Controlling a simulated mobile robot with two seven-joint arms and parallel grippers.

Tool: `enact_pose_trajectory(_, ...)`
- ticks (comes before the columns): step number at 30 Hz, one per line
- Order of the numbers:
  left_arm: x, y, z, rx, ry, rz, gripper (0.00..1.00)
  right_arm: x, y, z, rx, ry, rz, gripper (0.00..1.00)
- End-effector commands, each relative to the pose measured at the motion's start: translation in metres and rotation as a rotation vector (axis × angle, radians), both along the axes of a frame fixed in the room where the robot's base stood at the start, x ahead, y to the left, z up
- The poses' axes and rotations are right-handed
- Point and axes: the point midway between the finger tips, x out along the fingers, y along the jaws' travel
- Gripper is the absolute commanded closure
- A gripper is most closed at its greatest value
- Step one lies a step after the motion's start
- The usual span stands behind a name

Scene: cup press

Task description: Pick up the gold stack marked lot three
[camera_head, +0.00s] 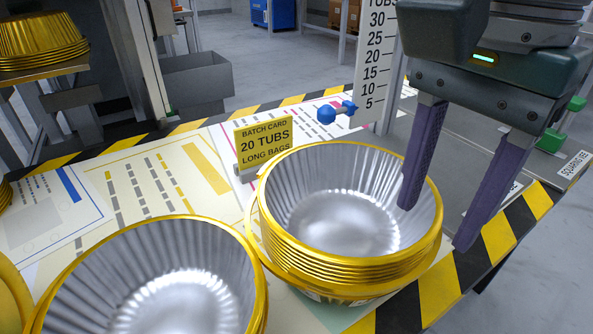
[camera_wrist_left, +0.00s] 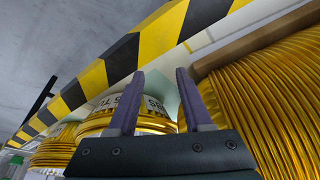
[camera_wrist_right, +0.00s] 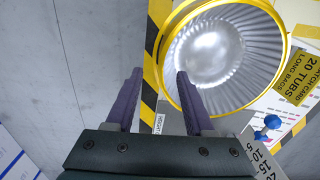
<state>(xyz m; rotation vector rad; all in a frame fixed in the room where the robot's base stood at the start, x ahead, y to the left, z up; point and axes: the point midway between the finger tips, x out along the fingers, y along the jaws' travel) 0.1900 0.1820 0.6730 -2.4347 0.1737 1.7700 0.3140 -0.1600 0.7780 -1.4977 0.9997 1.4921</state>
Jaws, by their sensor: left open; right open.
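A stack of nested gold tubs with silver insides (camera_head: 345,270) stands at the table's right end by a yellow batch card. My right gripper (camera_head: 437,226) is open there, one finger over the tub mouth at the right rim, the other outside it. The right wrist view shows the same rim (camera_wrist_right: 277,75) beside my right gripper (camera_wrist_right: 158,73). A second gold stack (camera_head: 255,300) is at front left. My left gripper (camera_wrist_left: 160,75) is open and empty, with a labelled gold stack (camera_wrist_left: 155,120) beyond its fingers. I cannot read a lot three mark on any stack.
The batch card (camera_head: 263,143), a blue-ended knob (camera_head: 327,114) and an upright scale (camera_head: 376,70) stand behind the right stack. Black-yellow tape (camera_head: 500,240) edges the table. Another gold stack (camera_head: 40,40) is at back left. A large gold stack (camera_wrist_left: 270,100) is close right of my left gripper.

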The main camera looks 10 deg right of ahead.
Motion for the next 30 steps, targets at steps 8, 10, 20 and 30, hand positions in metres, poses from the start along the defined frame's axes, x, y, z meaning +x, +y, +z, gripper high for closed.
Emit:
enact_pose_trajectory(8, 0.0, -0.002, -0.012, -0.008, 0.001, 0.005, 0.5, 0.001, 0.001, -0.033, 0.003, 0.003, 0.0, 0.46)
enact_pose_trajectory(10, 0.0, -0.002, -0.017, -0.008, 0.001, 0.005, 0.5, 0.003, 0.001, -0.045, 0.003, 0.002, 0.0, 0.46)
enact_pose_trajectory(20, -0.001, -0.001, -0.023, -0.005, 0.002, 0.004, 0.5, 0.005, 0.001, -0.07, 0.004, 0.001, 0.001, 0.46)
enact_pose_trajectory(30, -0.001, 0.001, -0.023, 0.003, 0.002, -0.001, 0.5, 0.005, 0.001, -0.069, 0.004, 0.001, 0.001, 0.76)
